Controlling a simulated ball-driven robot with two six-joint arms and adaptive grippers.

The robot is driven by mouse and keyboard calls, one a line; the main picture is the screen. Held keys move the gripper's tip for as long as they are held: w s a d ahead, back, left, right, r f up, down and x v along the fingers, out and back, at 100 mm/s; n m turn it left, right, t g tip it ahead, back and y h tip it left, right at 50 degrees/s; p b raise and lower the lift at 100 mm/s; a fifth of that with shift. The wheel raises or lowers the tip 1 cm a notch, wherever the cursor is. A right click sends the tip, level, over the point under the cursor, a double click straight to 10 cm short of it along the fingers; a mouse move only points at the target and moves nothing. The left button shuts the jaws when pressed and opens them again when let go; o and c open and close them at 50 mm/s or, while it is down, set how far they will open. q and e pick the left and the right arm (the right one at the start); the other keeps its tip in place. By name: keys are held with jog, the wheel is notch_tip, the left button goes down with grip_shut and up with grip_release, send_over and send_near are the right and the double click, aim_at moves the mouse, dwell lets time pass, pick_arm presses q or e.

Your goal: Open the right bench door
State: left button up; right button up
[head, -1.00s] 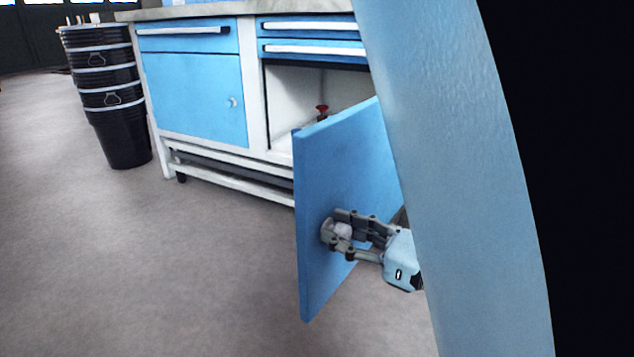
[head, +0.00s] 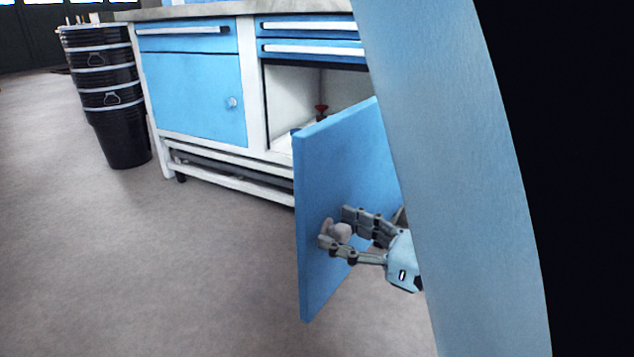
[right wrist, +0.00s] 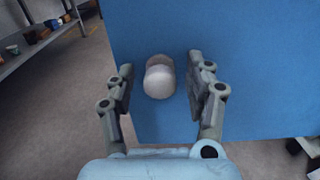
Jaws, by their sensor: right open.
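The right bench door (head: 343,160) is blue and stands swung wide open, showing the compartment behind it. Its pale round knob (head: 342,232) is near the door's free edge. My right gripper (head: 334,227) is open, with its fingers on either side of the knob. In the right wrist view the knob (right wrist: 159,80) sits between the two spread fingers (right wrist: 163,78), with a gap on each side, against the blue door (right wrist: 240,75). My left gripper is not in view. My own light blue arm hides the right part of the bench.
The open compartment (head: 290,100) holds a red-topped item (head: 321,111). The left bench door (head: 195,97) is shut, with drawers above. Stacked black buckets (head: 110,100) stand left of the bench. The floor (head: 150,260) in front is clear. A shelf (right wrist: 40,45) shows in the right wrist view.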

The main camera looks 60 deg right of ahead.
jog(key=s, duration=1.1)
jog(key=shift+s+a, duration=0.3)
jog(key=shift+a, duration=0.1)
